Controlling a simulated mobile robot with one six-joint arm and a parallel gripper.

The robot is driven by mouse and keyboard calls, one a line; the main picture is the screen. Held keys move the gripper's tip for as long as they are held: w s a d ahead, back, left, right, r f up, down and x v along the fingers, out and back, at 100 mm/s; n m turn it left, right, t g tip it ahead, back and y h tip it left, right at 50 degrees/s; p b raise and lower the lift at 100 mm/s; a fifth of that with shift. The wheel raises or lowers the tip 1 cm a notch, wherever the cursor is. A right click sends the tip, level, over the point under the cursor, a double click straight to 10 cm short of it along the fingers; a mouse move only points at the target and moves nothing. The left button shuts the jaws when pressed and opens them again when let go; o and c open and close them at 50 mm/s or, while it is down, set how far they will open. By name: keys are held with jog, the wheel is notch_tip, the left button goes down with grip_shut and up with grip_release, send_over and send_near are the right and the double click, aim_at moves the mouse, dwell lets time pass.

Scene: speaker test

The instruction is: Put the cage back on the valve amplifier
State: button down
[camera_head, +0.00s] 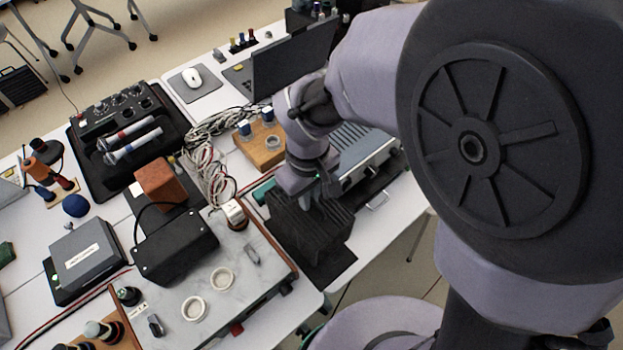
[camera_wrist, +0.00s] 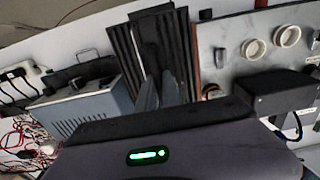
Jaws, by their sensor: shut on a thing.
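The cage is a black slatted box (camera_head: 308,222); it also shows in the wrist view (camera_wrist: 124,50). My gripper (camera_head: 318,198) is over it with its fingers (camera_wrist: 161,92) shut on its slatted top. The cage is at a dark mat (camera_head: 334,266); I cannot tell whether it touches it. The valve amplifier (camera_head: 255,278) is left of the cage, with a pale marbled top, wooden edge, two cream ring sockets and a black box. In the wrist view the amplifier (camera_wrist: 228,62) is to the right, its top uncovered.
A grey-blue instrument (camera_head: 352,170) with a front handle stands right of the cage. A wooden block (camera_head: 262,150) with blue-topped parts and tangled cables (camera_head: 205,165) lie behind. A grey box (camera_head: 85,258) stands left of the amplifier. The table's front edge is close to the mat.

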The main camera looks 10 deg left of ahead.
jog(key=shift+r, duration=0.6)
